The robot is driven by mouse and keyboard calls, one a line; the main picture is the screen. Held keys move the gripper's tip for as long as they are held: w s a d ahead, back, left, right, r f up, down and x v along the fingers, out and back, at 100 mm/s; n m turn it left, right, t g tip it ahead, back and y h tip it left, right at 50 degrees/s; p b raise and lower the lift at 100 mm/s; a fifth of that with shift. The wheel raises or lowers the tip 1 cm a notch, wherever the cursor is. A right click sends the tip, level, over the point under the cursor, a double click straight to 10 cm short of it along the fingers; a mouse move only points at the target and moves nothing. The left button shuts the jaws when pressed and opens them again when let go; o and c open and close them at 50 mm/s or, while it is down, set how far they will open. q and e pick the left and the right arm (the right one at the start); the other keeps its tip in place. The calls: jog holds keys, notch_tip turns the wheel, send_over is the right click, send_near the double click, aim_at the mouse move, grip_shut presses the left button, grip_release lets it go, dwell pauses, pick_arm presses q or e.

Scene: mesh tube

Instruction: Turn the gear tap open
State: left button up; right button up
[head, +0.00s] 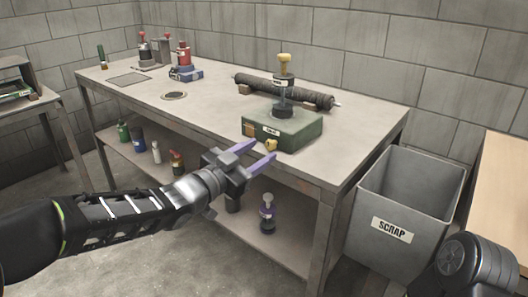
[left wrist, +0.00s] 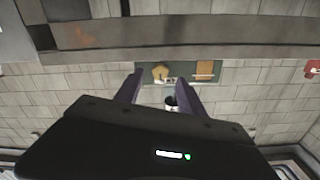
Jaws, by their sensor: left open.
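A green box-like base (head: 285,130) sits at the front right of the workbench, with a dark post and a yellow top (head: 285,58) rising from it. A small yellow knob (head: 271,145), which looks like the tap, is on its front face. In the left wrist view the yellow knob (left wrist: 160,73) shows near the fingertips, beside an orange-brown patch (left wrist: 205,68) on the green face. My left gripper (head: 264,150) is open with purple fingers, in front of the knob. Its fingers (left wrist: 160,80) appear empty; contact cannot be told. My right gripper is not seen.
A dark ribbed roller (head: 285,91) lies behind the green base. A grey scrap bin (head: 393,229) stands right of the workbench (head: 215,100). A red-topped device (head: 184,62) is at the back.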

aim_at(272, 144)
pick_arm(q)
jog(key=shift+x, duration=1.4)
grip_shut()
